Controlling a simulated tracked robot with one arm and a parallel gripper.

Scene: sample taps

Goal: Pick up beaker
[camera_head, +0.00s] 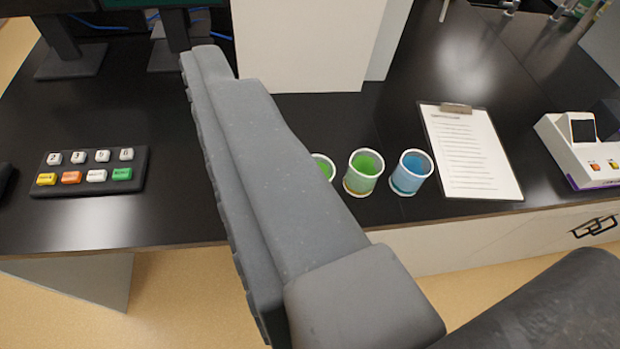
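Three small beakers stand upright in a row on the black bench. The right beaker (411,172) holds blue liquid. The middle beaker (363,172) holds green liquid. The left beaker (324,166) also shows green and is mostly hidden behind my gripper. My gripper (208,64) fills the middle of the view as a large grey finger with a ribbed left edge, its tip reaching up and left past the beakers. Nothing shows held against it. A second finger cannot be made out clearly, so its opening is unclear.
A clipboard (470,150) lies right of the beakers, with a white device (584,150) beyond it. A button panel (90,171) lies at left. A white block (300,45) stands behind. The bench's front edge runs just before the beakers.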

